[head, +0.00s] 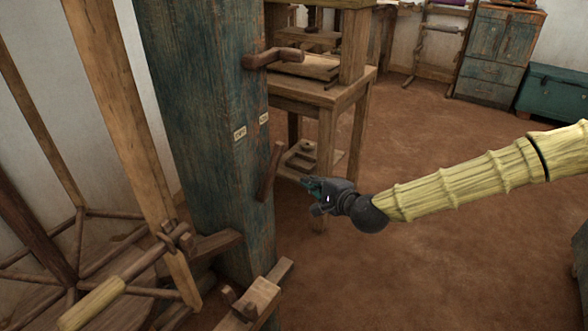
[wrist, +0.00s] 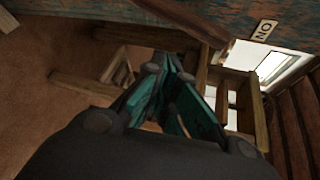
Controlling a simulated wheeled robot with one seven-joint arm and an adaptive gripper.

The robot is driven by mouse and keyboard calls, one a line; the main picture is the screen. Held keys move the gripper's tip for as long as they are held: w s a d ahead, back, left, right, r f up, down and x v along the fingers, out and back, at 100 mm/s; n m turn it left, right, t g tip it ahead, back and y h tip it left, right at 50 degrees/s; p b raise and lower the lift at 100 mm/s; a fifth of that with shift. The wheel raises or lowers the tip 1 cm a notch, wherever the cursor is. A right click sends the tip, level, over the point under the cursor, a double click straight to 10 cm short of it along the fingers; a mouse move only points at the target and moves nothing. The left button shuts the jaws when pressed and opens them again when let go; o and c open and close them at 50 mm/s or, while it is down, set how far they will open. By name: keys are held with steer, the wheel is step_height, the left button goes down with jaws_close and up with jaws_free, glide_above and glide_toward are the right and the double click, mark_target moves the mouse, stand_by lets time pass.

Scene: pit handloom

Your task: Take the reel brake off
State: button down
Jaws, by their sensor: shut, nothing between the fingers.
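A brown wooden lever (head: 269,172), likely the reel brake lever, is on the blue-painted post (head: 207,110), below two small labels. It hangs tilted, its upper end leaning right, under the right-hand label (head: 264,118). In the wrist view the label (wrist: 264,30) reads ON, and a brown bar (wrist: 185,20) that looks like the lever crosses beyond my fingertips. The left-hand label (head: 240,133) seems to read OFF. My gripper (head: 308,184) is just right of the lever, apart from it in the head view. Its green fingers (wrist: 172,75) are shut and empty.
A spoked wooden reel (head: 72,285) with a crank handle (head: 95,303) stands at the lower left. Another brown handle (head: 272,58) juts from the post higher up. A wooden bench (head: 325,95) stands behind. The earth floor (head: 440,255) to the right is open.

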steer(key=shift+m+t, duration=0.7)
steer(key=shift+t, duration=0.2)
steer(key=w+d+r+b, duration=0.1)
steer(key=r, duration=0.1)
steer(key=w+d+r, duration=0.1)
steer(key=w+r, duration=0.1)
steer(key=shift+w+d+b, duration=0.1)
steer(key=shift+b, duration=0.3)
steer(key=shift+f, duration=0.15)
steer(key=w+a+b, duration=0.4)
steer(key=w+a, duration=0.2)
steer(key=a, duration=0.1)
steer(key=shift+a+b, duration=0.2)
steer(key=shift+b, duration=0.1)
steer(key=shift+f, duration=0.1)
